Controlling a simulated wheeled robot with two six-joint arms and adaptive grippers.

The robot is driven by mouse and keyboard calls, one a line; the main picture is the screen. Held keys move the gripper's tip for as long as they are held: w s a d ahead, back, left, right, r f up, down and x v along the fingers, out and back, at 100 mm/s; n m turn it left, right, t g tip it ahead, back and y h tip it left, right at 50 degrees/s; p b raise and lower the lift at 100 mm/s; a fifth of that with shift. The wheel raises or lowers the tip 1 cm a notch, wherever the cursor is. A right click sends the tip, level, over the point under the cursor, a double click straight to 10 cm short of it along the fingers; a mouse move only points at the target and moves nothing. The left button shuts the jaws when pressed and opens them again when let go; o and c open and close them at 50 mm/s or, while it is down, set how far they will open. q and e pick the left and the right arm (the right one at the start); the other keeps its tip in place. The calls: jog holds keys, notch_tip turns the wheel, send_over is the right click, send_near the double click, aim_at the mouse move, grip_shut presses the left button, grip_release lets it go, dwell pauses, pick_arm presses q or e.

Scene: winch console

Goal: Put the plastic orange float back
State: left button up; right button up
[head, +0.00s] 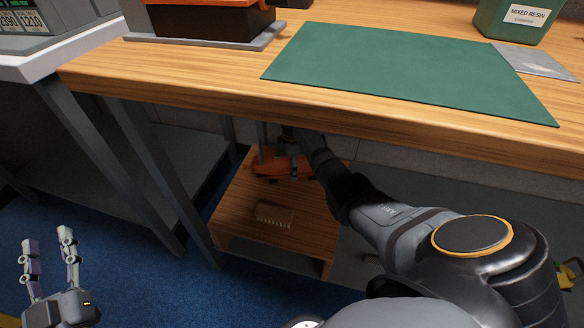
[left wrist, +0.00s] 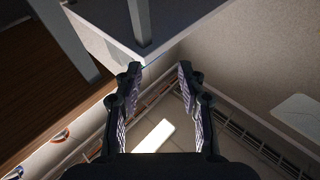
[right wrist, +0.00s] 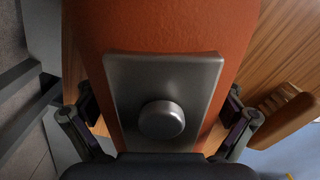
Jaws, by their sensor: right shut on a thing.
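The orange float (head: 265,167) is under the bench, over the back of a low wooden stand (head: 235,205). In the right wrist view it fills the middle as an orange body (right wrist: 160,30) with a grey plate and a round knob (right wrist: 161,120). My right gripper (right wrist: 158,98) has a finger on each side of the plate and is shut on the float. Whether the float touches the stand is unclear. My left gripper (head: 50,240) is open and empty at the lower left; its spread fingers also show in the left wrist view (left wrist: 159,72).
A brush (head: 273,214) lies on the stand in front of the float. The bench top, with a green mat (head: 410,75), a green resin container (head: 515,18) and a dark machine on a grey base (head: 205,40), overhangs my right arm. Bench legs stand at left.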

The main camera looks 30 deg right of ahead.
pick_arm(q)
jog(key=shift+s+r, duration=0.1)
jog(key=shift+r, duration=0.5)
pick_arm(e)
jog(key=o, duration=1.5)
jog(key=shift+f, duration=0.1)
jog(key=shift+c, duration=0.2)
